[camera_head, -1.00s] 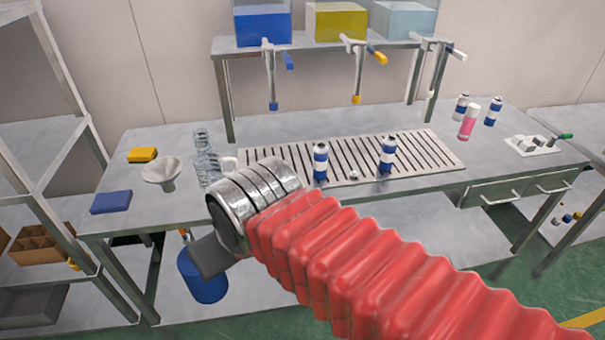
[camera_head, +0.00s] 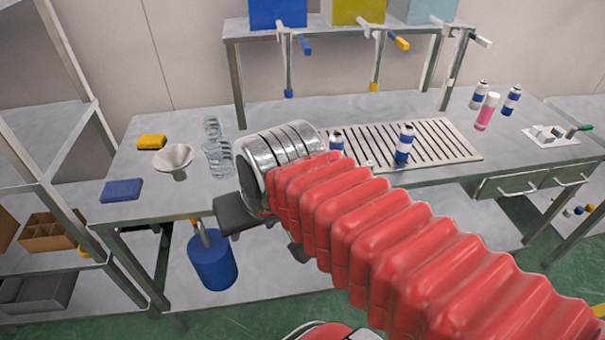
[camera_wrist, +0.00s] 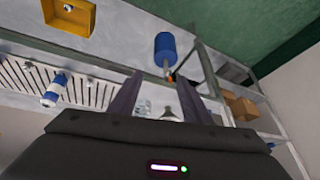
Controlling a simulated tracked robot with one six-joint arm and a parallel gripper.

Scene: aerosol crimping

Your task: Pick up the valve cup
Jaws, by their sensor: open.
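A small pale piece (camera_head: 370,163), which may be the valve cup, sits at the front edge of the slotted metal tray (camera_head: 448,128), between two blue-and-white cans. It is too small to be sure. My gripper (camera_head: 238,214) shows as a dark block at the bench's front edge, left of that piece and apart from it. In the wrist view my gripper (camera_wrist: 158,80) has its two dark fingers spread with nothing between them. The slotted tray (camera_wrist: 20,78) lies to their left there.
Blue-and-white cans (camera_head: 404,145) stand on the tray; one is partly hidden by my red-sleeved arm. A clear bottle (camera_head: 216,150), a funnel (camera_head: 173,160) and a blue sponge (camera_head: 121,190) are on the left of the bench. A blue bucket (camera_head: 212,262) is below.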

